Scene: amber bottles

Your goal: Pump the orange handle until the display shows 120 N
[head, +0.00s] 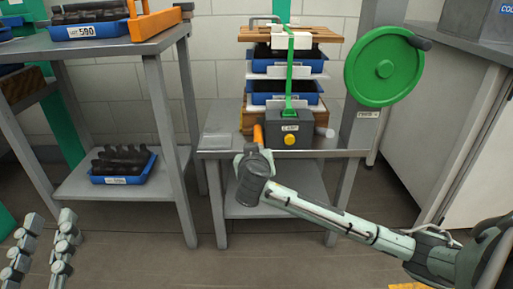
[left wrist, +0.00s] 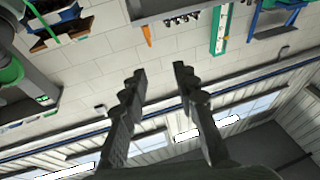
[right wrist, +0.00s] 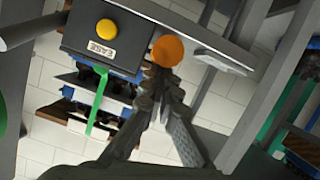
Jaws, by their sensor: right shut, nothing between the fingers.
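The orange handle (head: 258,134) stands at the left side of a grey box (head: 289,130) with a yellow button (head: 290,140). In the right wrist view, its round orange end (right wrist: 168,51) is just beyond the fingertips of my right gripper (right wrist: 160,78). That gripper is shut and empty; I cannot tell whether it touches the handle. In the head view my right wrist hides the handle's lower part. My left gripper (head: 50,216) is open and empty at lower left, far from the handle. I see no readable force display.
Blue trays (head: 285,98) and wooden boards are stacked under a green strap behind the box. A green handwheel (head: 384,66) is at right. A shelf table (head: 150,45) at left carries a tray of dark bottles. The floor between is clear.

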